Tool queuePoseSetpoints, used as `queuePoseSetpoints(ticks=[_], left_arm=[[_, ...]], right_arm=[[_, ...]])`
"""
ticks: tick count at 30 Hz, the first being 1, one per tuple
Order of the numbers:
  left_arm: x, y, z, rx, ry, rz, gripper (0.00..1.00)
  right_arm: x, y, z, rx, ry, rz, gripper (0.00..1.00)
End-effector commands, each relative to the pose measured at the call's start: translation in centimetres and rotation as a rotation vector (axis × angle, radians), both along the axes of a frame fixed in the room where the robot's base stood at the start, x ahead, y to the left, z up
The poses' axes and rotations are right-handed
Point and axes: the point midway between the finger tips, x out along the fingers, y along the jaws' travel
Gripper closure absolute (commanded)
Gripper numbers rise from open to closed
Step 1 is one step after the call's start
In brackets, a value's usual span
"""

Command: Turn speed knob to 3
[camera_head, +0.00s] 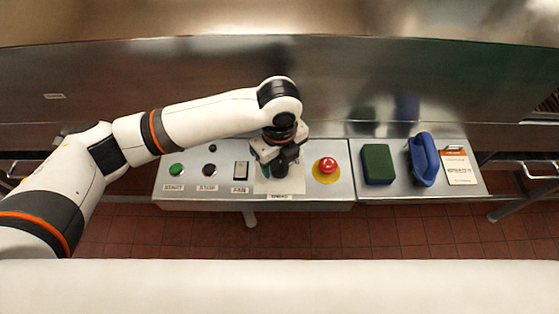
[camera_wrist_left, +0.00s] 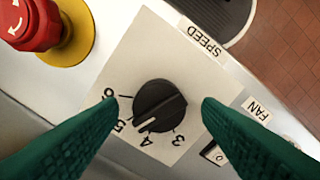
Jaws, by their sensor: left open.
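The black speed knob (camera_wrist_left: 158,105) sits on a pale square dial plate (camera_wrist_left: 140,62) in the left wrist view. Numbers 3, 4, 5 and 6 show around it, and its white mark points about between 4 and 5. My left gripper (camera_wrist_left: 160,101) is open, with one green finger on either side of the knob and a visible gap to each. In the head view my left gripper (camera_head: 279,165) is over the dial plate (camera_head: 293,184) and hides the knob. My right gripper is not in view.
A red emergency button (camera_head: 327,166) stands just right of the dial. A fan switch (camera_head: 241,171), a black button (camera_head: 209,170) and a green button (camera_head: 177,169) are to the left. A green sponge (camera_head: 377,164), blue-handled tool (camera_head: 424,159) and card (camera_head: 459,167) lie further right.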

Motion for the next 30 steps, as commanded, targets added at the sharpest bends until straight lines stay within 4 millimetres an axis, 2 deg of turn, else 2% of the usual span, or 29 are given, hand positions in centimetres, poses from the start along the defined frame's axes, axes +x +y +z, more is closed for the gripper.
queuePoseSetpoints(ticks=[2,6,14,22,30], left_arm=[[0.0,0.0,-0.8,0.0,0.001,0.001,0.41],[0.0,0.0,-1.5,0.0,-0.001,0.001,0.41],[0.0,0.0,-1.5,0.0,-0.001,0.001,0.41],[0.0,0.0,-1.5,-0.001,-0.001,0.001,0.85],[0.0,0.0,-1.3,0.0,0.001,0.024,0.85]], right_arm=[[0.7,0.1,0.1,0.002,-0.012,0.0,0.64],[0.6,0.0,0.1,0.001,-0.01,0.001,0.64],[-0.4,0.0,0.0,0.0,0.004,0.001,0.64],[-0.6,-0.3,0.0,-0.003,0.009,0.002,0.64],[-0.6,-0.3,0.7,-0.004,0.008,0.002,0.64]])
